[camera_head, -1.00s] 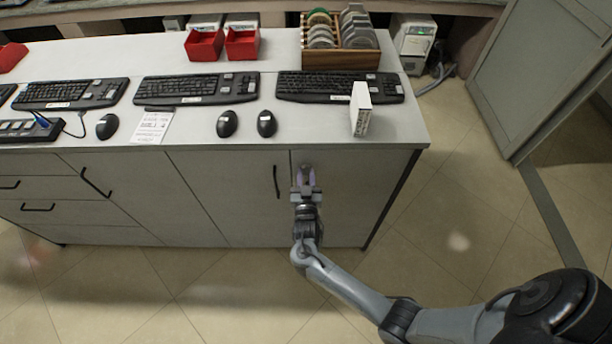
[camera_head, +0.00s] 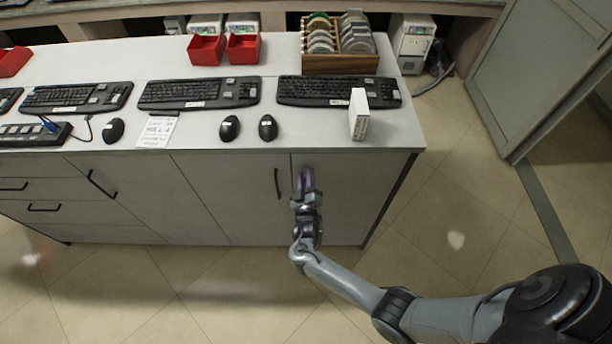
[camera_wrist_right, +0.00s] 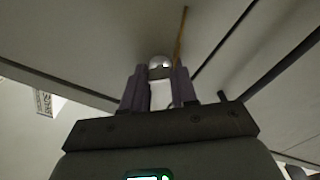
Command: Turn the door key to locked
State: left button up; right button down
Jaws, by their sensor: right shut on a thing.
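The door with the key is the grey cabinet door (camera_head: 345,205) at the right end of the counter's front. My right gripper (camera_head: 306,176) is up against this door near its upper left side. In the right wrist view its two purple-grey fingers (camera_wrist_right: 160,82) are shut on a pale key (camera_wrist_right: 161,96). A round silver lock (camera_wrist_right: 159,66) shows just beyond the fingertips. In the head view the gripper hides the key and lock. Whether the key stands at locked cannot be read. My left gripper is not in view.
A black bar handle (camera_head: 277,184) is on the neighbouring door, just left of my gripper. The counter top (camera_head: 290,150) overhangs above, with a white box (camera_head: 359,114) near its front edge, keyboards and mice. The floor (camera_head: 430,240) to the right is clear.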

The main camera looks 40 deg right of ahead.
jog(key=n+p, duration=0.2)
jog(key=n, duration=0.3)
jog(key=shift+r+n, duration=0.1)
jog(key=shift+n, duration=0.2)
jog(key=n, duration=0.3)
jog(key=shift+p, duration=0.4)
jog(key=shift+n, duration=0.8)
